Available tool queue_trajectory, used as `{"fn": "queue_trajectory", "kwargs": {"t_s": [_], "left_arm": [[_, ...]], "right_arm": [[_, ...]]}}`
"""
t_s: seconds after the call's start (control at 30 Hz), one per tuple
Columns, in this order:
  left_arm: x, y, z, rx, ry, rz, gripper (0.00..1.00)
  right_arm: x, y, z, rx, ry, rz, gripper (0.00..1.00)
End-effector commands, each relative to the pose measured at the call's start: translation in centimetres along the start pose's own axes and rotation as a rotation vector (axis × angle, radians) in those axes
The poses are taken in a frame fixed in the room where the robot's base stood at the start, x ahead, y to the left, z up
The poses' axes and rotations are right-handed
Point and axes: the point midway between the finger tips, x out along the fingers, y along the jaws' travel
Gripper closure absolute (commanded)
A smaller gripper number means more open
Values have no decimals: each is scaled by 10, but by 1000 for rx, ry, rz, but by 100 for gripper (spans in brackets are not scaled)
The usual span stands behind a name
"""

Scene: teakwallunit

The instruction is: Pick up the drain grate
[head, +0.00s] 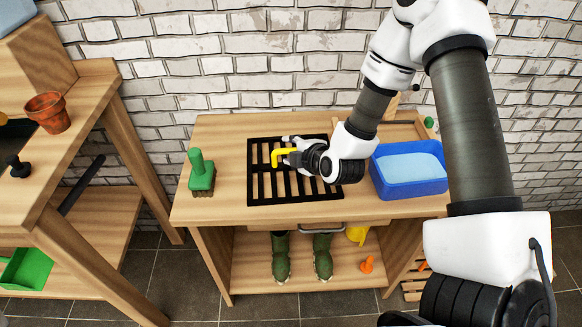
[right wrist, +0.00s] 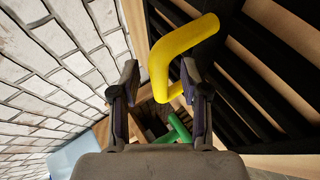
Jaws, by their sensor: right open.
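The drain grate (head: 264,197) is a black slatted frame with a yellow bent handle (head: 283,154). It lies flat on the wooden bench top. My right gripper (head: 288,150) is open over the far part of the grate, at the handle. In the right wrist view the yellow handle (right wrist: 180,52) shows between and just beyond the fingertips, closer to the right finger. The black bars of the grate (right wrist: 245,95) fill the right side of that view. The gripper and forearm hide the right part of the grate in the head view. My left gripper is not in view.
A green brush (head: 202,174) stands left of the grate and a blue tub (head: 409,186) is to its right. Behind is a white brick wall (head: 240,60). Boots (head: 281,258) stand on the lower shelf. A wooden unit with a clay pot (head: 48,112) is at left.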

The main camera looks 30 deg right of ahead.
Motion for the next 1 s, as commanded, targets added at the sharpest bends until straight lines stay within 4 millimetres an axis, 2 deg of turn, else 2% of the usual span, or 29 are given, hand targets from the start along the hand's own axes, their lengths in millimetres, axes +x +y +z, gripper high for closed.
{"fn": "queue_trajectory", "kwargs": {"t_s": [0.13,0.2,0.27,0.73,1.0], "left_arm": [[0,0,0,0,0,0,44],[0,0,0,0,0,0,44],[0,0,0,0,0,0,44],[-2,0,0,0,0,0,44],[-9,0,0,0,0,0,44]], "right_arm": [[0,0,0,1,0,0,54],[-1,0,0,1,0,0,79],[-1,0,0,1,0,0,100],[-2,3,-1,1,1,3,100],[-15,24,-6,2,1,4,100]]}}
